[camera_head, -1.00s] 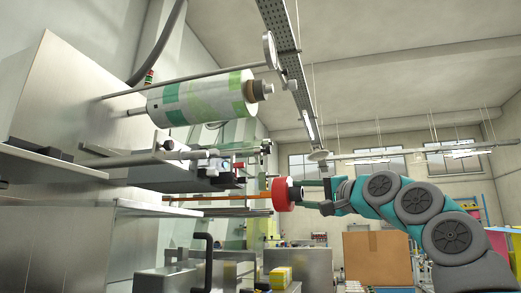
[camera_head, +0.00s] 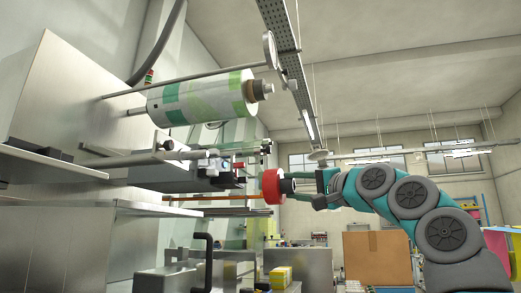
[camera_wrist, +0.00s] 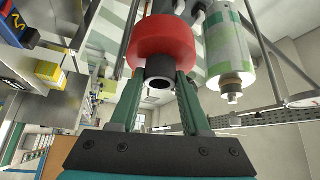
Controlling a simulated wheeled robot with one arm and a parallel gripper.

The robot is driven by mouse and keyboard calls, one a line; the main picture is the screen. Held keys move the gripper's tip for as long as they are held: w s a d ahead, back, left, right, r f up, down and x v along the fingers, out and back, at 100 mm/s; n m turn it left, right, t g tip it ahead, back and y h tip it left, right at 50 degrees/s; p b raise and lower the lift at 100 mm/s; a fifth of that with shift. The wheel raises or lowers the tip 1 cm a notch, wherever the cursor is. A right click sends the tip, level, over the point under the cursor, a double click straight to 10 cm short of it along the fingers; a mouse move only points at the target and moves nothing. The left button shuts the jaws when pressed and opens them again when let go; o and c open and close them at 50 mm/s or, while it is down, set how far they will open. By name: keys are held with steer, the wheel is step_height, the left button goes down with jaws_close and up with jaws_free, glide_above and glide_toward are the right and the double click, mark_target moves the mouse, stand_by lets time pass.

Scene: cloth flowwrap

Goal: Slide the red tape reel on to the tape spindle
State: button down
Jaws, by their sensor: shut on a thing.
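The red tape reel (camera_head: 269,188) is in my gripper (camera_head: 298,187), held in the air in front of the machine. The wrist view shows the reel (camera_wrist: 163,38) beyond the fingers, with its dark core tube (camera_wrist: 159,70) sticking out towards me. My gripper (camera_wrist: 160,84) is shut on this core, one finger on each side. A horizontal orange-brown bar (camera_head: 215,198) runs from the machine towards the reel, slightly below its middle. I cannot tell for sure which machine part is the tape spindle. The reel's far face is hidden.
A green and white film roll (camera_head: 203,98) sits on a shaft above and to the left; it is right of the reel in the wrist view (camera_wrist: 228,45). Small machine parts (camera_head: 222,170) stand just left of the reel. A cardboard box (camera_head: 377,257) is below my arm.

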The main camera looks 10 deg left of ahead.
mark_target(278, 172)
steer(key=shift+s+a+r, duration=0.15)
steer(key=shift+s+r, duration=0.05)
steer(key=shift+s, duration=0.05)
steer(key=shift+s+a+r, duration=0.1)
steer(key=shift+s+r, duration=0.2)
steer(key=shift+s+a+r+n+y, duration=0.15)
steer(key=shift+s+a+r+n, duration=0.1)
steer(key=shift+s+a, duration=0.15)
steer(key=shift+s+a+r+n+y, duration=0.15)
steer(key=shift+s+a+r+n, duration=0.1)
steer(key=shift+s, duration=0.2)
steer(key=shift+s+a+r, duration=0.25)
steer(key=shift+s+r, duration=0.05)
steer(key=shift+s, duration=0.05)
steer(key=shift+s+r, duration=0.1)
steer(key=shift+s+a+r+g, duration=0.15)
steer(key=shift+s+r+g, duration=0.05)
steer(key=shift+s+g, duration=0.1)
steer(key=shift+s+a+r+n, duration=0.15)
steer(key=shift+s+a+n, duration=0.15)
steer(key=shift+s+n, duration=0.1)
steer(key=shift+s+r, duration=0.15)
steer(key=shift+s+a+r+y, duration=0.3)
steer(key=shift+s+a+r, duration=0.1)
steer(key=shift+s+a, duration=0.15)
